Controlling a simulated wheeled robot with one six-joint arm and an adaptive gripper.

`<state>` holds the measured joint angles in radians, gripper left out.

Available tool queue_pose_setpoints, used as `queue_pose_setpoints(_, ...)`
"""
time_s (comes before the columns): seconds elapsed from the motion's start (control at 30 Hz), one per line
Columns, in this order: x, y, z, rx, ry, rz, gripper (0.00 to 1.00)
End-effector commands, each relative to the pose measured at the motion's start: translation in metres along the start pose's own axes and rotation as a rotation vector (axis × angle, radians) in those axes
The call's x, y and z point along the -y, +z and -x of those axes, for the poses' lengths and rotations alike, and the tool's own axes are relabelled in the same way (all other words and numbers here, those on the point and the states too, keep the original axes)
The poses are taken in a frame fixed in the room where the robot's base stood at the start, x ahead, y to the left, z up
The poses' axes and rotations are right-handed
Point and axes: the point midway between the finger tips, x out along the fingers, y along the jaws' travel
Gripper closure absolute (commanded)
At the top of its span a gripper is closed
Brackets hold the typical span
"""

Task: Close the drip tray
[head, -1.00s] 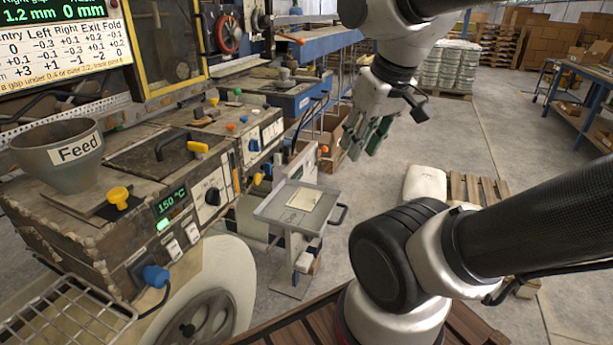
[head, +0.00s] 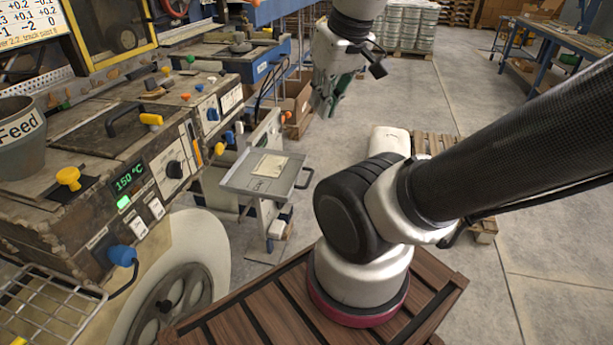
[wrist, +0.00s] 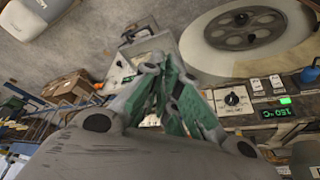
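The drip tray (head: 240,178) is a shallow grey metal tray sticking out from the machine's side, with a pale labelled sheet lying on it. Its dark bar handle (head: 304,178) is at its right end. My gripper (head: 328,108), with green finger pads, hangs above and beyond the tray, apart from the handle and holding nothing visible. In the wrist view my gripper's fingers (wrist: 161,62) converge and their tips look together. The tray (wrist: 160,45) shows just beyond the fingertips there, partly hidden by them.
The laminating machine (head: 120,130) with knobs, a temperature display and a feed funnel (head: 18,140) stands on the left. A white sack (head: 388,140) and pallet (head: 437,147) stand on the floor to the right of the tray. Open floor lies between tray and sack.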

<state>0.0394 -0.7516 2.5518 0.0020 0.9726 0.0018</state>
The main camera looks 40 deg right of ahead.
Motion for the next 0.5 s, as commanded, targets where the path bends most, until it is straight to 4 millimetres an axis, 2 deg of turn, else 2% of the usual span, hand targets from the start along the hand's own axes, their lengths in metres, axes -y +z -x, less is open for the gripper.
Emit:
queue_pose_setpoints(0.27,-0.061,0.024,-0.052,0.294,0.058,-0.296,1.0)
queue_pose_setpoints(0.5,-0.106,0.05,-0.109,0.551,-0.039,-0.674,1.0)
